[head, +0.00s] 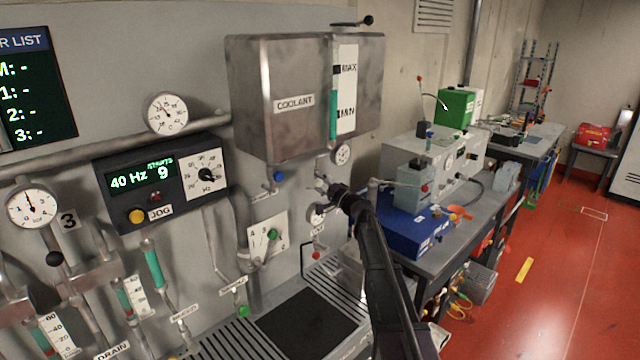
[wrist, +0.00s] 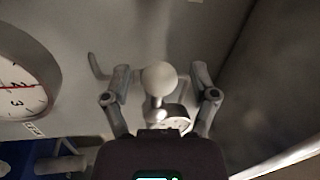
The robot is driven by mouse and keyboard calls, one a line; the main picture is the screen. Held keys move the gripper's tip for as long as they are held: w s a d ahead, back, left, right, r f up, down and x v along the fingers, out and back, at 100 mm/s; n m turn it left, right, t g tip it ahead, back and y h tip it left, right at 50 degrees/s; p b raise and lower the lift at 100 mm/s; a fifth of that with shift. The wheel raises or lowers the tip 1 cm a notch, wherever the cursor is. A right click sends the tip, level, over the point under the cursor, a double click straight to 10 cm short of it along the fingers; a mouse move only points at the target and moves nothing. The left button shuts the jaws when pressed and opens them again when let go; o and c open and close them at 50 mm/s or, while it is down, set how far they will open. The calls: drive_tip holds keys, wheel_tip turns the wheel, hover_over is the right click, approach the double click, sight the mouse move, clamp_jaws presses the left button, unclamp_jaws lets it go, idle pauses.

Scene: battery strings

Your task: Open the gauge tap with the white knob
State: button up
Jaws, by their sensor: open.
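The white knob (wrist: 159,78) is a round ball on a short metal stem in the middle of the wrist view. My gripper (wrist: 160,72) is open, with one finger on each side of the knob. Gaps show between the knob and both fingers. A small round fitting (wrist: 172,112) sits behind the stem, partly hidden by my gripper body. In the head view my gripper (head: 323,188) is at the wall below the coolant tank. I cannot make out the white knob there.
A large dial gauge (wrist: 22,85) stands close on the left in the wrist view. In the head view the coolant tank (head: 275,95) overhangs above my gripper, with a small gauge (head: 342,153) under it. A blue box (head: 408,232) sits on the bench at right.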

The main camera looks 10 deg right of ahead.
drive_tip(key=shift+s, duration=0.1)
drive_tip(key=s+a+f+n+g+h+b, duration=0.1)
drive_tip(key=s+a+f+n+g, duration=0.3)
drive_tip(key=s+f, duration=0.5)
drive_tip(key=s+a+f+n+g+h+b, duration=0.1)
drive_tip(key=s+a+f+n+g, duration=0.2)
drive_tip(key=s+f+g, duration=0.65)
drive_tip(key=s+d+f+h+b, duration=0.1)
drive_tip(key=s+d+f+h, duration=0.1)
drive_tip(key=s, duration=0.6)
drive_tip(key=s+d+f+g+h, duration=0.1)
drive_tip(key=s+d+f+h, duration=0.2)
drive_tip(key=s+d+h, duration=0.2)
drive_tip(key=s+d+f+n+g+h+b, duration=0.1)
drive_tip(key=s+d+f+h, duration=0.2)
drive_tip(key=s, duration=0.8)
drive_tip(key=shift+s+d+b, duration=0.2)
drive_tip(key=shift+s+b, duration=0.1)
drive_tip(key=shift+s, duration=0.05)
